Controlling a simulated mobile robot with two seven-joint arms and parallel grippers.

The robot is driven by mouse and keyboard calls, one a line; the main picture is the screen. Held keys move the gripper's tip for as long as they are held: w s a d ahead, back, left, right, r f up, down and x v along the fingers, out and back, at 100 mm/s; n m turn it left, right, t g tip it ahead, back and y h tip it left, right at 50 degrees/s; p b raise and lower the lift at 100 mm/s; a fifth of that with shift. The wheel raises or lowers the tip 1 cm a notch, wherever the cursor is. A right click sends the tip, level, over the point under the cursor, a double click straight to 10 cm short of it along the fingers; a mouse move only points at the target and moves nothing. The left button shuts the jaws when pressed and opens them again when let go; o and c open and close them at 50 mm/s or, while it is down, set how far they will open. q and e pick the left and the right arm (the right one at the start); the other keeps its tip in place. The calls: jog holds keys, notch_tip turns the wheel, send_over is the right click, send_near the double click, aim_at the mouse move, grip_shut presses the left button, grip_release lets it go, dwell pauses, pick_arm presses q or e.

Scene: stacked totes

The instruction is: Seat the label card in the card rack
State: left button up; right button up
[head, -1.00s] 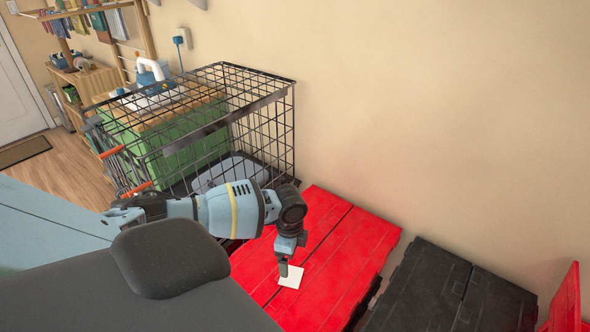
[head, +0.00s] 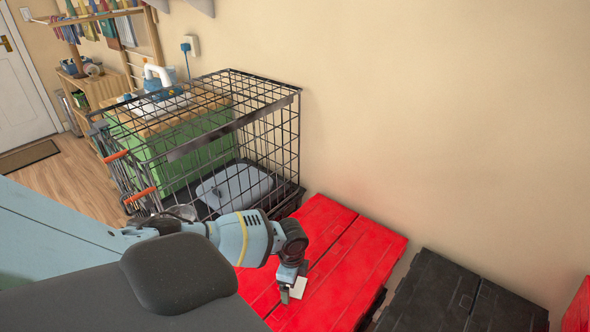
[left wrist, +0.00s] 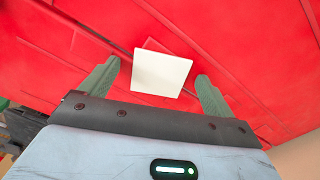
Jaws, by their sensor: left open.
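The label card (head: 298,288) is a small white square lying on the red tote lid (head: 345,262). In the left wrist view the card (left wrist: 162,73) lies just ahead of and between the two green fingers of my left gripper (left wrist: 160,88). The fingers are apart and do not touch the card's sides. In the head view my left gripper (head: 289,291) points down at the card and hides part of it. My right gripper is in neither view. I see no card rack that I can make out.
A black wire crate (head: 235,130) stands behind and left of the red lid. A black tote lid (head: 460,295) is to the right, with another red tote (head: 577,312) at the right edge. The wall runs behind them.

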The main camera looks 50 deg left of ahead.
pick_arm(q)
jog(key=c, duration=0.9)
jog(key=shift+c, duration=1.1)
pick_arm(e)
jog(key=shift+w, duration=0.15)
